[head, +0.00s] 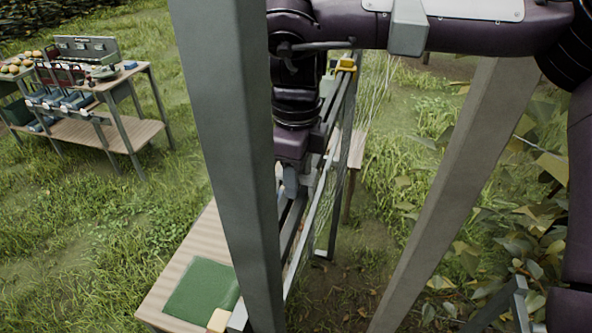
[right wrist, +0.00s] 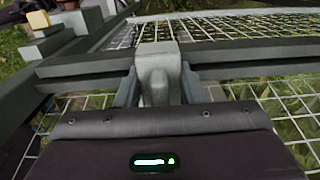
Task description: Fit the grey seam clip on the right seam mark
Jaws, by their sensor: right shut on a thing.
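In the right wrist view the grey seam clip (right wrist: 157,62) is held between the two fingers of my right gripper (right wrist: 160,90). The clip lies across the dark rails of a frame (right wrist: 240,71) with wire mesh on both sides. I cannot tell whether it is seated on the rails or just above them. In the head view my right gripper (head: 290,182) points down beside the tall mesh frame (head: 338,190), seen nearly edge-on; the clip cannot be made out there. I cannot make out the right seam mark. My left gripper is not in view.
A wooden bench (head: 165,285) with a green mat (head: 203,290) stands below. Two thick grey posts (head: 225,130) cross the head view close up. A workbench (head: 125,135) with fruit and tools stands at the back left. Leafy branches (head: 540,230) crowd the right.

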